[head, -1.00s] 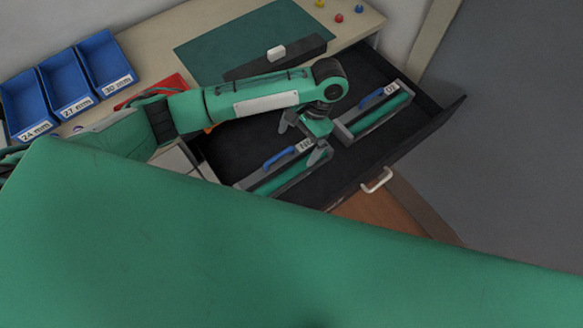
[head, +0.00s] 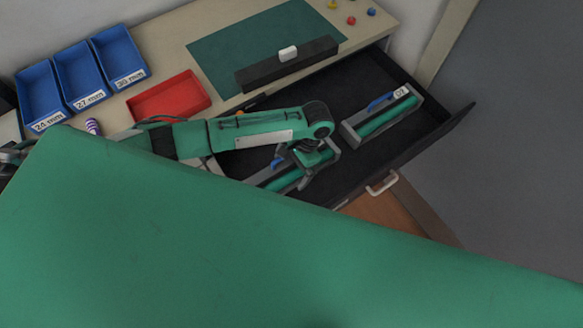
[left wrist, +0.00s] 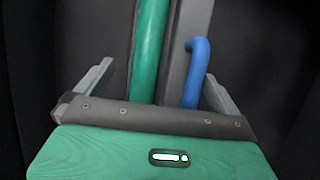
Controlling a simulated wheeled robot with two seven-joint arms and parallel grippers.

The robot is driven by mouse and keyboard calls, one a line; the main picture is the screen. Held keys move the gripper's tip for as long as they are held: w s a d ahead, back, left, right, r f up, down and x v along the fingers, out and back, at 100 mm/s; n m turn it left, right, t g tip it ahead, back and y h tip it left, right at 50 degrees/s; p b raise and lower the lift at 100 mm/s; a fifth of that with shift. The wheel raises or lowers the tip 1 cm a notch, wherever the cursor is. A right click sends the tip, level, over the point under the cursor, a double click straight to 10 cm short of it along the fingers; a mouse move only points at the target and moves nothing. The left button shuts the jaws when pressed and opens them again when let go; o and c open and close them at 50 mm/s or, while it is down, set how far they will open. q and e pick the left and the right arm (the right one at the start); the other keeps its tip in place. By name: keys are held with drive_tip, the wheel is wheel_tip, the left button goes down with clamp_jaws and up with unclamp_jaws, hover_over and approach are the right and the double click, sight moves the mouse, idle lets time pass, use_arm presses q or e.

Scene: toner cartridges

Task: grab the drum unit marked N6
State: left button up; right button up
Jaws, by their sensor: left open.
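A drum unit (head: 286,182) with a green roller, grey frame and blue handle lies in the open drawer. Its label, which began with N a second ago, is now hidden under my left gripper (head: 297,168). In the left wrist view, the open left gripper (left wrist: 157,75) has one finger on each side of the green roller (left wrist: 149,45) and blue handle (left wrist: 194,70). I cannot tell whether the fingers touch the unit. A second drum unit (head: 382,117), with a different, hard-to-read label, lies farther right in the drawer. My right gripper is not in view.
The black drawer (head: 370,178) is open, with bare floor around the second unit. On the desk are a red tray (head: 168,97), blue bins (head: 80,75), a green mat (head: 262,38) and a dark block with a white piece (head: 288,54). My green body hides the foreground.

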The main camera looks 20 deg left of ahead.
use_arm(q)
drive_tip(key=c, duration=1.5)
drive_tip(key=shift+w+r, duration=0.1)
drive_tip(key=shift+r, duration=0.05)
